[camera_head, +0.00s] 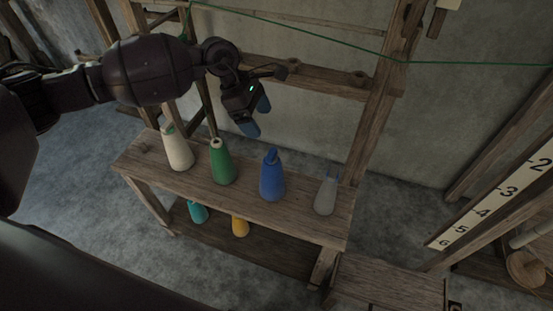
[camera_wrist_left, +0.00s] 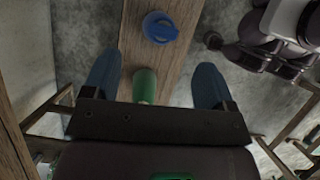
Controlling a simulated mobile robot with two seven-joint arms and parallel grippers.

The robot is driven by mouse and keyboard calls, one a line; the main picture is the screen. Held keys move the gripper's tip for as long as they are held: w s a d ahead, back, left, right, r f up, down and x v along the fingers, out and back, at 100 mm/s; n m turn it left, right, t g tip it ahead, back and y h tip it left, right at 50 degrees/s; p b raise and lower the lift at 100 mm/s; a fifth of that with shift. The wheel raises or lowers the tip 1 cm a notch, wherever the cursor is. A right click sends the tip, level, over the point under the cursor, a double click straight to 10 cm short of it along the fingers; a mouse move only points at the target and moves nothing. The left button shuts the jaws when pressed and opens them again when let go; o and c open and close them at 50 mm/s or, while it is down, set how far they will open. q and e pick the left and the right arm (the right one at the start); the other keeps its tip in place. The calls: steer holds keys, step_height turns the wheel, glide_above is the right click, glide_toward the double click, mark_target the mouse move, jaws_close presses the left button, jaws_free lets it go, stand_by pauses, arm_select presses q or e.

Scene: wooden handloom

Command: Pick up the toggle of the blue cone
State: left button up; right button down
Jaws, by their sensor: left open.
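The blue cone (camera_head: 272,182) stands upright on the wooden bench, with its small blue toggle (camera_head: 272,154) on top. In the left wrist view the blue cone (camera_wrist_left: 159,27) shows from above, beyond the fingertips. My left gripper (camera_head: 257,116) is open and empty, above and slightly left of the blue cone, apart from it. Its two blue fingers (camera_wrist_left: 155,78) are spread wide in the left wrist view. The green cone (camera_wrist_left: 145,86) shows between them, below. My right gripper is not in view.
The bench top (camera_head: 150,152) also holds a cream cone (camera_head: 178,150), a green cone (camera_head: 223,164) and a grey cone (camera_head: 326,195) with a forked top. Teal (camera_head: 197,212) and yellow (camera_head: 240,226) cones stand on the lower shelf. A green thread (camera_head: 300,33) crosses above, before a wooden frame (camera_head: 372,115).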

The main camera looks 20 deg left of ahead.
mark_target(270, 153)
arm_select(q)
steer(key=shift+m+g, duration=0.3)
steer(key=shift+m, duration=0.2)
steer(key=x, duration=0.3)
steer(key=a+b+x, duration=0.1)
steer(key=x, duration=0.7)
steer(key=shift+s+a+f, duration=0.2)
steer(key=shift+a+f, duration=0.15)
steer(key=shift+r, duration=0.1)
steer(key=c, duration=1)
